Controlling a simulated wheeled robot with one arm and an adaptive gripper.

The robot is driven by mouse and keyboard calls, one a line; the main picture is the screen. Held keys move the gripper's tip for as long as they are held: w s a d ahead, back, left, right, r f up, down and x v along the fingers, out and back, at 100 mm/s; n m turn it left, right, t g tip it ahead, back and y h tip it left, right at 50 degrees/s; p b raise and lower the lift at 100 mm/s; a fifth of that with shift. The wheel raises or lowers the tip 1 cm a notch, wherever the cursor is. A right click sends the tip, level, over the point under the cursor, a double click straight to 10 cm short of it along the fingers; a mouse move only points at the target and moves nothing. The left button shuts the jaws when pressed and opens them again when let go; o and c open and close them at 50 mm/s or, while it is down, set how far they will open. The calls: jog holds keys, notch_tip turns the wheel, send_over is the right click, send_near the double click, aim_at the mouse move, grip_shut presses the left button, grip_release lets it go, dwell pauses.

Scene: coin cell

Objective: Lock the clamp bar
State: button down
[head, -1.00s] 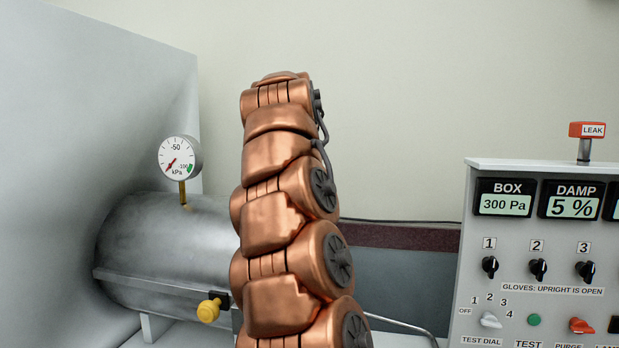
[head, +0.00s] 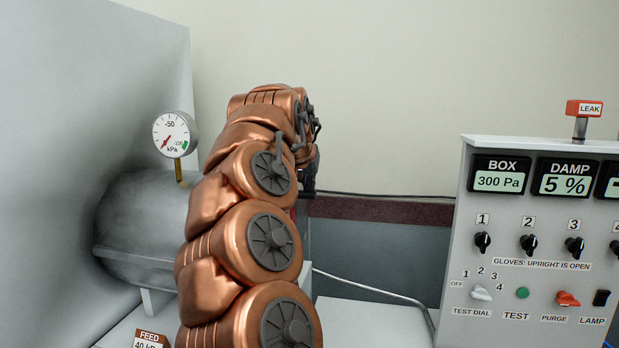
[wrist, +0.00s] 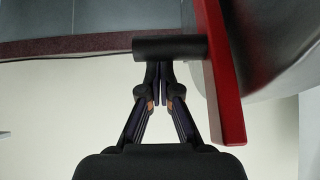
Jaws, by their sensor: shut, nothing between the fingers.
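The clamp bar (wrist: 222,85) shows in the wrist view as a red bar on the right, with a black cylindrical handle (wrist: 170,47) sticking out to the left. My gripper (wrist: 160,70) is shut and empty. Its fingertips are right at the underside of the handle in the picture; I cannot tell whether they touch it. The fingers are not around the handle. In the head view my copper arm hides the gripper and nearly all of the bar. The bar's latch or catch is not visible.
A grey metal tank (head: 135,235) with a pressure gauge (head: 175,134) stands behind my arm at left. A control panel (head: 455,215) with displays, knobs and a red LEAK lamp (head: 585,108) stands at right. A bent metal rod (head: 375,290) runs between arm and panel.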

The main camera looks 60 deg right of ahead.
jog(key=shift+s+a+f, duration=0.1)
jog(key=shift+s+a, duration=0.05)
jog(key=shift+a, duration=0.1)
jog(key=shift+f, duration=0.1)
dwell(0.4)
